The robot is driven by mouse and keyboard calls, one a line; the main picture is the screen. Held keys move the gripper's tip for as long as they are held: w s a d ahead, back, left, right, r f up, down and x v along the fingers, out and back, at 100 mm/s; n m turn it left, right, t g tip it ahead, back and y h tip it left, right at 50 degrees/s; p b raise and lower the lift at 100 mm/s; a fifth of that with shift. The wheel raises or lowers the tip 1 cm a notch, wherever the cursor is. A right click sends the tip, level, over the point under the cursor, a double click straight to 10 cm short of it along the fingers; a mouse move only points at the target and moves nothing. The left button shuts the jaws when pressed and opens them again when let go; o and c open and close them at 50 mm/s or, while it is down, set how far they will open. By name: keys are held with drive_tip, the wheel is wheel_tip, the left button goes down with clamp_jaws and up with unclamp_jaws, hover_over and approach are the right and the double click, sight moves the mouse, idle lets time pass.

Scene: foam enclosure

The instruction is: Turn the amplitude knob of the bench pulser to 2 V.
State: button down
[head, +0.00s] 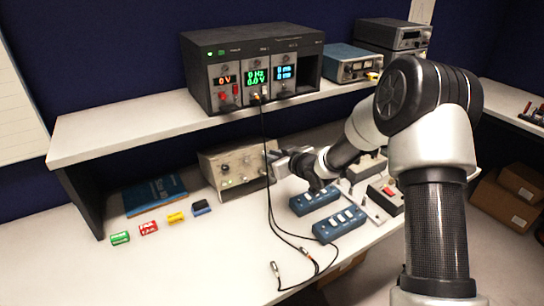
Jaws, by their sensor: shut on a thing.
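The bench pulser, as I take it, is the low beige instrument (238,170) with several knobs on its front panel, standing on the bench under the shelf. My gripper (274,157) is at the right end of this panel, reaching in from the right. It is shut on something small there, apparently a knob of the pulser. My gripper hides that knob and the right part of the panel, so its setting cannot be read. The black rack (252,70) on the shelf shows a green display (257,77) reading 0 Hz and 0.0 V.
Black cables (268,200) hang from the rack past the pulser to loose ends on the bench. Blue switch boxes (339,224) lie below my arm. A blue book (155,195) and several small coloured blocks (148,228) lie left. The front left bench is clear.

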drive_tip(key=shift+m, duration=0.3)
drive_tip(key=m, duration=0.9)
idle(0.5)
drive_tip(key=c, duration=1.7)
unclamp_jaws()
drive_tip(key=shift+s, duration=0.1)
drive_tip(key=p+v, duration=0.1)
drive_tip(key=v, duration=1.6)
drive_tip(key=shift+s+f+p, duration=0.1)
drive_tip(key=shift+s+p, duration=0.15)
drive_tip(key=shift+p, duration=0.05)
